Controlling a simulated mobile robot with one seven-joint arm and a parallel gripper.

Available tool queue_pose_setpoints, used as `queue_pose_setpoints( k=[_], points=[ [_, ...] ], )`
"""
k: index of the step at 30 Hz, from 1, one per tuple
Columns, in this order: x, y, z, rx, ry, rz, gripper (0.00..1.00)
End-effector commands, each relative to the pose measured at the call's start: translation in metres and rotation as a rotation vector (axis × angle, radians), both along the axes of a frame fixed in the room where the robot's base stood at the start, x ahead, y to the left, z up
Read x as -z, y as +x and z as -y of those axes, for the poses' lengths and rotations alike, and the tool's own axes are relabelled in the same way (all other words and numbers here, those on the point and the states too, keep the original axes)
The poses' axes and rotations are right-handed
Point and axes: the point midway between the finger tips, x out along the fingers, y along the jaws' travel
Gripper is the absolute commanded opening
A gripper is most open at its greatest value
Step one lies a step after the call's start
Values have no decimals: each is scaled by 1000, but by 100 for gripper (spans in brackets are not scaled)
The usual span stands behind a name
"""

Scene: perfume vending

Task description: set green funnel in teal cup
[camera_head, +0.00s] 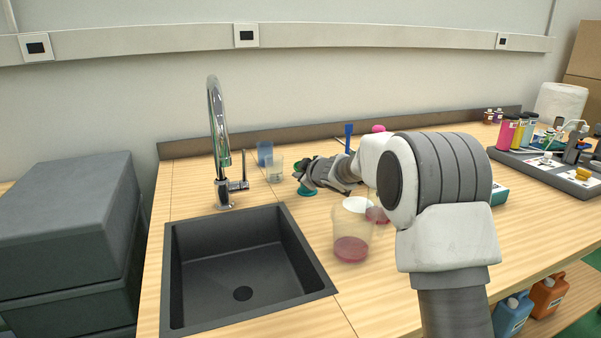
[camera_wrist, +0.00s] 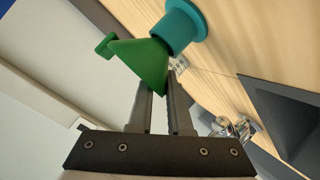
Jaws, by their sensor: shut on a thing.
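The green funnel (camera_wrist: 138,60) is held between the fingertips of my gripper (camera_wrist: 162,92) in the wrist view, with a small green tab at its outer edge. The teal cup (camera_wrist: 182,27) is right beside the funnel's narrow side, and the two overlap in the picture. I cannot tell whether the funnel's spout is inside the cup or only in front of it. In the head view, my gripper (camera_head: 308,173) is low over the counter behind the sink. A bit of the green funnel (camera_head: 298,165) shows past it, and the teal cup's base (camera_head: 307,191) shows below.
A clear beaker (camera_head: 275,170) and a blue cup (camera_head: 265,153) stand left of my gripper. A larger jug with red liquid (camera_head: 351,245) stands in front, near the black sink (camera_head: 240,270). The tall faucet (camera_head: 220,140) is at the left. A bottle tray (camera_head: 550,172) is far right.

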Motion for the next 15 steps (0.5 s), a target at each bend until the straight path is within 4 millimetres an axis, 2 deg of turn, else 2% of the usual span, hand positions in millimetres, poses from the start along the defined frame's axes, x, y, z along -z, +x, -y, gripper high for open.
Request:
queue_pose_setpoints(
  k=[4, 5, 10, 11, 15],
  points=[
    [0, 0, 0, 0, 0, 0, 0],
    [0, 0, 0, 0, 0, 0, 19],
    [0, 0, 0, 0, 0, 0, 49],
    [0, 0, 0, 0, 0, 0, 52],
    [0, 0, 0, 0, 0, 0, 52]
  ],
)
